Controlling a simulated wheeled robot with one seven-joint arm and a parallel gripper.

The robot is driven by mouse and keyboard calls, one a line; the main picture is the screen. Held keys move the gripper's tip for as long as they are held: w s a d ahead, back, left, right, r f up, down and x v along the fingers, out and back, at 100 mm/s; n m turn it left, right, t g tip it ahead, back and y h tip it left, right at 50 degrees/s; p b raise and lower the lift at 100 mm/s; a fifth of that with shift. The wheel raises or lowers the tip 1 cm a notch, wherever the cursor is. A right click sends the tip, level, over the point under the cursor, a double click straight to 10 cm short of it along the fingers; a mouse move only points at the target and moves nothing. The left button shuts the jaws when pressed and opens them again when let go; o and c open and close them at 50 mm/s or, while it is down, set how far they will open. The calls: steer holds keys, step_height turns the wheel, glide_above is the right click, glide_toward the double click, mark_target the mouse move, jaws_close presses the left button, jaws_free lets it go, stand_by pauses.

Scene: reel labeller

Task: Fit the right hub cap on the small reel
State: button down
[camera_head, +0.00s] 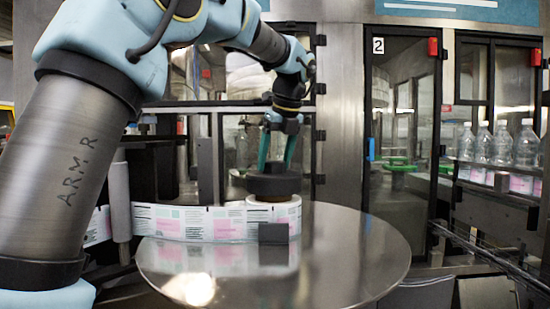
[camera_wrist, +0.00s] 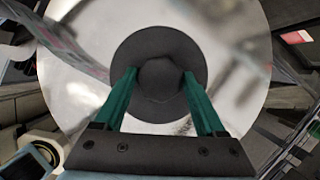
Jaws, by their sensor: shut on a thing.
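My gripper (camera_head: 277,165) has teal fingers pointing down and is shut on the knob of a dark round hub cap (camera_head: 272,185). In the wrist view the cap (camera_wrist: 160,115) is a wide dark disc, with its round knob between the fingertips (camera_wrist: 160,77). The small reel (camera_head: 288,215), wound with white and pink labels, stands on a round steel plate (camera_head: 350,250) directly below the cap. A bit of brown core shows under the cap. I cannot tell whether the cap touches it. The reel is largely hidden by the cap in the wrist view.
A label strip (camera_head: 190,222) runs left from the reel past a grey roller (camera_head: 120,200). A small dark block (camera_head: 273,233) stands in front of the reel. The plate's right side is clear. Clear bottles (camera_head: 483,145) stand at the right, beyond a door marked 2.

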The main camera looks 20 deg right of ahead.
steer(key=shift+f+b, duration=0.3)
steer(key=shift+f, duration=0.4)
jaws_free()
steer(key=v, duration=1)
steer(key=shift+r, duration=0.4)
steer(key=shift+s, duration=0.1)
